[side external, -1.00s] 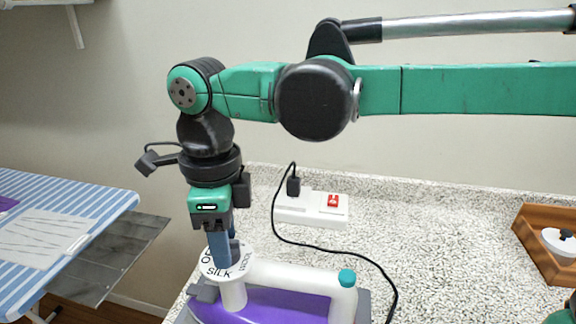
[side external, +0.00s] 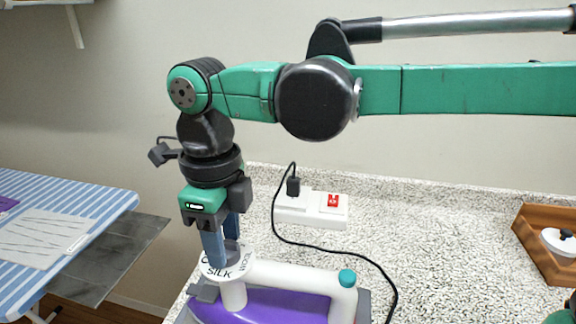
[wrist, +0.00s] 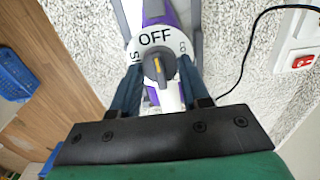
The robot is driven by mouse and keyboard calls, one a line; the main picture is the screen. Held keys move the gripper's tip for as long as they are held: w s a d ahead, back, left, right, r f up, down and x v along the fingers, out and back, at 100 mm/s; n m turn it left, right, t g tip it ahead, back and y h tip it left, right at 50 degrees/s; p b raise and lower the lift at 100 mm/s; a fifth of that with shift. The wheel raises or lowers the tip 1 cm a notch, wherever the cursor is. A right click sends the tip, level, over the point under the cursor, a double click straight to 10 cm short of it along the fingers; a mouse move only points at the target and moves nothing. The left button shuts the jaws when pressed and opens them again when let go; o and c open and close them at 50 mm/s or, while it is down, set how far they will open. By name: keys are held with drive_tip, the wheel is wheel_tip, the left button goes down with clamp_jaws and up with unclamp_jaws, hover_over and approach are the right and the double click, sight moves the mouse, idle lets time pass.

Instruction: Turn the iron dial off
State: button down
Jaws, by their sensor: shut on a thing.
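The iron (side external: 270,307) is purple and white and stands on the counter, its lower part cut off by the frame edge. Its white dial plate (side external: 240,270) carries fabric names; SILK faces the side camera. In the wrist view, OFF shows at the top of the dial plate (wrist: 155,39). The dark dial knob (wrist: 157,68) has a yellow mark that points roughly toward OFF. My gripper (side external: 226,252) points down over the dial. Its blue fingers are shut on the knob, one on each side, in the wrist view (wrist: 158,74).
A power strip (side external: 290,208) with a red switch and a plugged-in black cord (side external: 330,252) lies behind the iron. A wooden tray (side external: 538,262) holds a white lidded pot at right. A striped ironing board (side external: 70,220) stands at left. The counter between is clear.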

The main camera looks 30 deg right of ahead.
drive_tip(key=shift+c, duration=2)
unclamp_jaws()
drive_tip(key=shift+r, duration=0.1)
drive_tip(key=shift+r, duration=2.7)
drive_tip(key=s+d+f+n+t, duration=0.2)
drive_tip(key=d+f+n+t, duration=0.1)
drive_tip(key=d+n, duration=0.8)
drive_tip(key=s+d+f+n+t, duration=0.2)
drive_tip(key=d+f+n+t, duration=0.2)
drive_tip(key=d+n, duration=0.8)
drive_tip(key=f+n, duration=0.1)
drive_tip(key=n, duration=0.3)
drive_tip(key=shift+s+f, duration=0.25)
drive_tip(key=shift+f, duration=0.05)
